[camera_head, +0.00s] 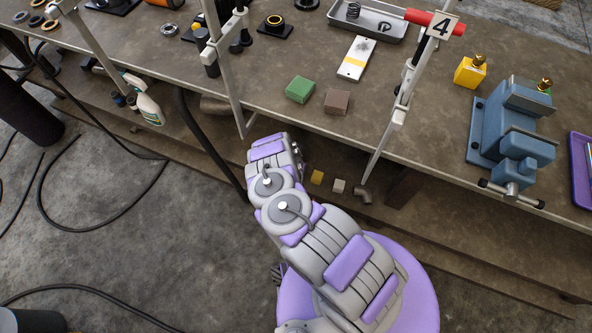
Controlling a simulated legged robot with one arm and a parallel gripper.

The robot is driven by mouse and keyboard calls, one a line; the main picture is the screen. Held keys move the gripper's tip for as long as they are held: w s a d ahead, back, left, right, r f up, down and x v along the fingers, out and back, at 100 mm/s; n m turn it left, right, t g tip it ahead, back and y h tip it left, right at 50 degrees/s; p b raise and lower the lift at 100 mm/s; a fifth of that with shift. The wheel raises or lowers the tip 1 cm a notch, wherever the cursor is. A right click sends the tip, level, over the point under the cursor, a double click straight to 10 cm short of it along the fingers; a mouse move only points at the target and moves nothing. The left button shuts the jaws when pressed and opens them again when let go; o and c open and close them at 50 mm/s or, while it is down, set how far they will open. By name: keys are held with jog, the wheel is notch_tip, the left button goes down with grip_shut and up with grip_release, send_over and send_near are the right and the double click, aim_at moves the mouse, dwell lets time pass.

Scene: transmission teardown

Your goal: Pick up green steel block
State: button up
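The green steel block (300,89) lies on the brown workbench top (420,130), near its front edge, left of a brown block (337,102). The two blocks are close together with a narrow gap. My grey and purple arm rises in front of the bench, its upper part below the green block in the picture and apart from it. I cannot make out my gripper's fingers in this view. Nothing covers the green block.
Grey upright posts (222,70) stand left and right of the blocks. A blue vise (510,125) stands right. A lower shelf holds a yellow block (317,177) and a spray bottle (148,103).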

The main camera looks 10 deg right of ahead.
grip_shut()
dwell(0.3)
jog(key=shift+w+a+r, duration=0.1)
jog(key=shift+r, duration=0.05)
